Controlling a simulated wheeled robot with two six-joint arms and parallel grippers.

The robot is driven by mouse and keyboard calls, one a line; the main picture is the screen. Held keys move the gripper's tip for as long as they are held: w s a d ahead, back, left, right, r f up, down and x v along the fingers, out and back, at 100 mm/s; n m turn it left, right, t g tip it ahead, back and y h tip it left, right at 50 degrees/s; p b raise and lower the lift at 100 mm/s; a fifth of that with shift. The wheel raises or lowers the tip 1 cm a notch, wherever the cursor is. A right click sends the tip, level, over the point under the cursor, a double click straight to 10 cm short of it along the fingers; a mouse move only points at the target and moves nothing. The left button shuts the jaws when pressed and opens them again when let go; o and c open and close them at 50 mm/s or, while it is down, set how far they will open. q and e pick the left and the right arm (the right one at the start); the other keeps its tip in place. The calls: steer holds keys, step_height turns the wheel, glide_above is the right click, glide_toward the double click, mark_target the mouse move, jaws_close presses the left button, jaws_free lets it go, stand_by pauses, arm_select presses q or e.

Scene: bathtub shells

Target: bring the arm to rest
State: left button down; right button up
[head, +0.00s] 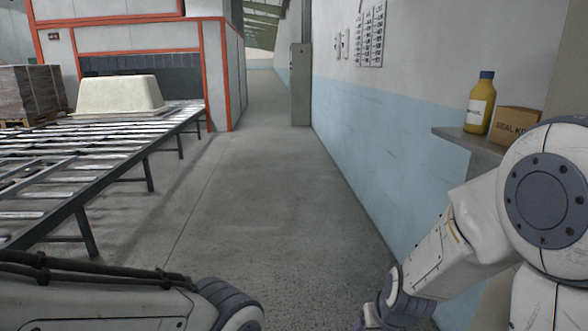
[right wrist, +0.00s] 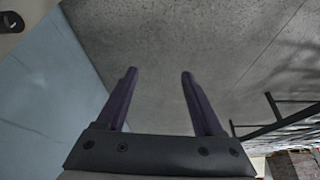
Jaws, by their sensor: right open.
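My right arm comes in from the right in the head view and is bent downward beside the wall. Its gripper is mostly cut off at the bottom edge there. In the right wrist view my right gripper (right wrist: 158,75) shows two dark fingers well apart, with nothing between them. Bare grey floor (right wrist: 170,40) lies beyond the fingers. My left arm crosses the bottom left of the head view, and its gripper is out of the frame.
A roller conveyor (head: 60,165) carrying an upturned cream bathtub shell (head: 119,95) stands at left. A shelf (head: 468,140) on the blue and white wall (head: 350,130) holds a yellow bottle (head: 480,104) and a cardboard box (head: 514,124). The floor aisle (head: 240,190) between is clear.

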steer(key=s+d+r+g, duration=0.2)
steer(key=s, duration=0.6)
steer(key=s+a+r+n+g+p, duration=0.2)
steer(key=s+a+r+n+p, duration=0.3)
steer(key=s+a+r, duration=0.5)
steer(key=s+a+n, duration=0.2)
steer(key=s+a, duration=0.1)
steer(key=shift+s+a+r+g+y, duration=0.3)
steer(key=shift+g, duration=0.1)
